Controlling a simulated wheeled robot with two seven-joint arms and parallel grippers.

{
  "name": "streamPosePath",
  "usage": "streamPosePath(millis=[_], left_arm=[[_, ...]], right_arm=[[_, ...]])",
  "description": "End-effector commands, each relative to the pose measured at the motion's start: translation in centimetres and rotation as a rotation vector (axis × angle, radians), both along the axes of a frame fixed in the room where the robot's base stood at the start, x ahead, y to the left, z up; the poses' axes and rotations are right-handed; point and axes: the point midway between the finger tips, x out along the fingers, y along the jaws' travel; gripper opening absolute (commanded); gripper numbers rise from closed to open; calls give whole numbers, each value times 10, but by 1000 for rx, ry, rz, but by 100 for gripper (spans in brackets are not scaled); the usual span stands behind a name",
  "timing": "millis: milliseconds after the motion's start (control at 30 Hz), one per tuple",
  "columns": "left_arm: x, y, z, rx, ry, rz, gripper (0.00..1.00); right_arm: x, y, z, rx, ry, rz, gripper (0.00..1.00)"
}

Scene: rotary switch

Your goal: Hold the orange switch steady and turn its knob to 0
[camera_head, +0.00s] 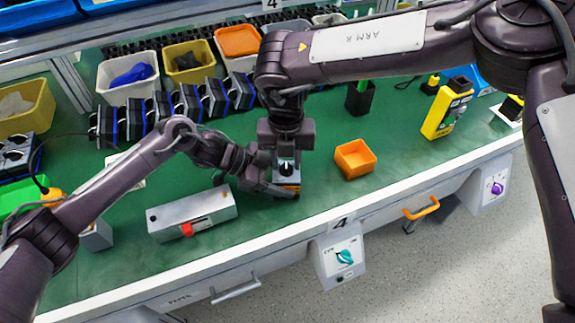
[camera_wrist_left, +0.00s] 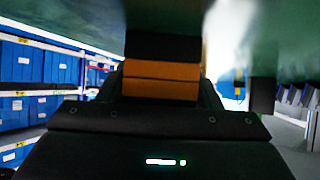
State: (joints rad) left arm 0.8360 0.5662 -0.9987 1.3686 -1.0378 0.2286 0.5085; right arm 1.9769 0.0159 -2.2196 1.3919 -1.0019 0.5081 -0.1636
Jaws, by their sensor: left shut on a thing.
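The orange switch (camera_head: 288,189) is on the green bench near its front edge, mostly hidden by my grippers. In the left wrist view it shows as an orange and black block (camera_wrist_left: 160,80) right in front of the gripper. My left gripper (camera_head: 281,189) reaches in from the left, low over the bench, and is shut on the switch. My right gripper (camera_head: 287,166) points down directly above the switch. Its fingertips are at or close to the top of the switch. The knob and its setting are hidden, and I cannot tell whether the right jaws are closed.
A grey box with a red part (camera_head: 193,213) lies left of the switch, below my left arm. An open orange bin (camera_head: 355,159) stands to the right. A yellow device (camera_head: 447,110) stands farther right. Bins and several black-and-blue blocks line the back. Bench is clear around the orange bin.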

Motion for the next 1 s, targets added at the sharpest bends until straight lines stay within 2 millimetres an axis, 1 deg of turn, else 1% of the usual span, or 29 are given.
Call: streamPosePath(millis=[133, 233, 767, 1000], left_arm=[[0, 0, -1, 2, 1, 1, 34], [0, 0, -1, 2, 1, 1, 34], [0, 0, -1, 2, 1, 1, 34], [0, 0, -1, 1, 1, 1, 34]], right_arm=[[0, 0, 2, 0, 0, -1, 33], [0, 0, 7, 1, -1, -1, 33], [0, 0, 48, 0, -2, -1, 33], [0, 0, 50, 0, 0, -2, 33]])
